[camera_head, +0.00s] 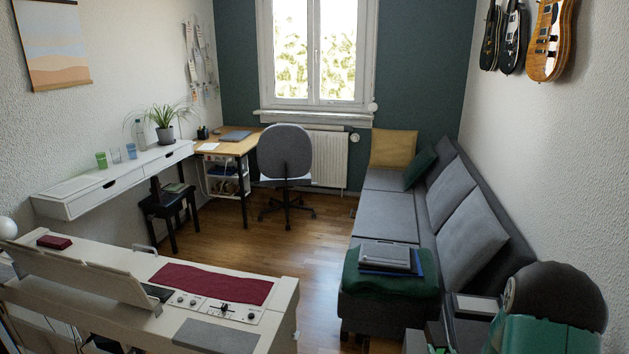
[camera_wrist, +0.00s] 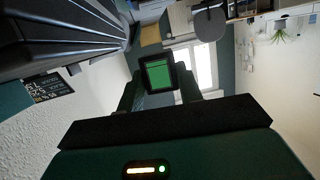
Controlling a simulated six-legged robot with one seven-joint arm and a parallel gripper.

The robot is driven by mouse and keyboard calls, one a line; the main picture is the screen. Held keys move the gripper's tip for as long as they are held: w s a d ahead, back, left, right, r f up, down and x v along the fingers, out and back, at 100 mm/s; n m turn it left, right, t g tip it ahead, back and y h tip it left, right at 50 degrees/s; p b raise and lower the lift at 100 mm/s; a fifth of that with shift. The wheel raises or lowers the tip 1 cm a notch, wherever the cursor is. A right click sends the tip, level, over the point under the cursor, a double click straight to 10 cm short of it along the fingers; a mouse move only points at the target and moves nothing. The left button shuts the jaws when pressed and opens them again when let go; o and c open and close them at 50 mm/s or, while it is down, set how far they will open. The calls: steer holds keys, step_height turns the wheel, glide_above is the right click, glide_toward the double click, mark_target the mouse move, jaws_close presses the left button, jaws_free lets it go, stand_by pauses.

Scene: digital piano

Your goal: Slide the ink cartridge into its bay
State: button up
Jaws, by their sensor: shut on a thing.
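In the wrist view, my gripper (camera_wrist: 159,84) is shut on a small dark block with a bright green face (camera_wrist: 158,73), which I take to be the ink cartridge. The block sits between the two dark green fingertips, in front of the window and the far wall. The room appears turned over in this view. In the head view my dark green arm fills the lower right corner. The gripper and the cartridge do not show clearly there. I cannot make out the bay in either view.
The piano (camera_head: 283,303) stands at the front left with a red cloth (camera_head: 212,283) on it. A desk chair (camera_head: 285,152) stands at the back. Wooden floor between is clear.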

steer(key=a+f, duration=0.2)
steer(key=a, duration=0.8)
steer(key=w+a+f+n+y, duration=0.1)
steer(key=a+f, duration=0.1)
steer(key=a, duration=0.8)
steer(key=shift+w+a+f+y, duration=0.25)
steer(key=shift+a+f+y, duration=0.05)
steer(key=shift+f, duration=0.05)
